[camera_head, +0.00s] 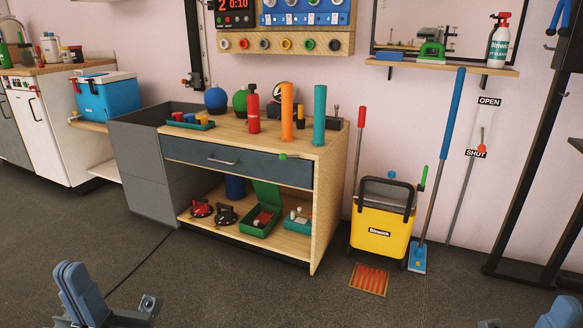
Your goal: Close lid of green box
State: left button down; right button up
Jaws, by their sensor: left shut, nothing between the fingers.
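The green box (248,230) sits on the lower shelf of the wooden cabinet, with a red and grey item in it. Its green lid (268,192) stands raised at the back of the box, so the box is open. My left gripper (80,286) is at the lower left, shut and empty, well in front of the cabinet and far from the box. My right gripper (561,314) shows only in part at the bottom right corner; its jaws are cut off by the frame edge.
A shallow green tray (298,228) with small items sits right of the box. Black and red round tools (225,216) lie left of it. The cabinet's drawer (235,164) is above the shelf. A yellow bucket (380,235) stands to the right. The floor in front is mostly clear.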

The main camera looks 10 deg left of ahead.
aim_at(267, 192)
jog(key=i+j+z, duration=0.2)
jog(key=z, duration=0.2)
jog(key=i+j+z, duration=0.1)
jog(key=j+z, duration=0.65)
jog(key=i+j+z, duration=0.1)
jog(key=j+z, duration=0.25)
jog(key=j, duration=0.15)
